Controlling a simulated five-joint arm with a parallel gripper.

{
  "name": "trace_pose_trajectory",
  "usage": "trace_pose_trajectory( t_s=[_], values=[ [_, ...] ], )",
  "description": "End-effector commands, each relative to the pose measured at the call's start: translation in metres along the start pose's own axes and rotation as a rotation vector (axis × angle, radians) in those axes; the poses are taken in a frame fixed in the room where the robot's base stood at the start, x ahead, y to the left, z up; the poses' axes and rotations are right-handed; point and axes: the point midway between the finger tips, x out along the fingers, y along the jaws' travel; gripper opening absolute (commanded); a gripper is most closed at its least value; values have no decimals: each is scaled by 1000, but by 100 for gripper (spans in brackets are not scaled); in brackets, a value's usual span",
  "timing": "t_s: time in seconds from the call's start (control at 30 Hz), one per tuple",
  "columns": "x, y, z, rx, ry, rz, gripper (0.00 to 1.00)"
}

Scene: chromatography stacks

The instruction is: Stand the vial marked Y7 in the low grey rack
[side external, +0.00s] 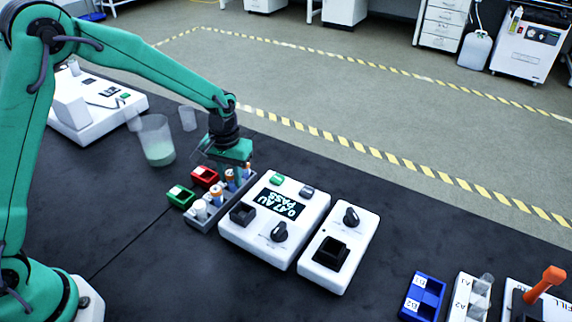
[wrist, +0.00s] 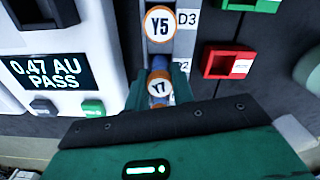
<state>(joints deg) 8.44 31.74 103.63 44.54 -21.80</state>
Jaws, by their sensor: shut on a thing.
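The vial marked Y7 (wrist: 159,87) has a white cap top with an orange ring. In the wrist view it is between the jaws of my gripper (wrist: 158,82), which is shut on it. In the side view my gripper (side external: 236,168) points down at the far end of the low grey rack (side external: 226,209). Y7 is in line with the rack, near the D2 label; I cannot tell whether its base is in a slot or just above one. The vial marked Y5 (wrist: 159,23) stands beside the D3 label.

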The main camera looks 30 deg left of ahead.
Motion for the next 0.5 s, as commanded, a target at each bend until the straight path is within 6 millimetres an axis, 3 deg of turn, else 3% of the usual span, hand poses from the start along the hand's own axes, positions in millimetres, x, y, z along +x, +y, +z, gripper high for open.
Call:
trace_pose_trajectory(
  t_s=[0.5],
  values=[
    [4, 0, 0, 0, -1, 0, 0]
  ],
)
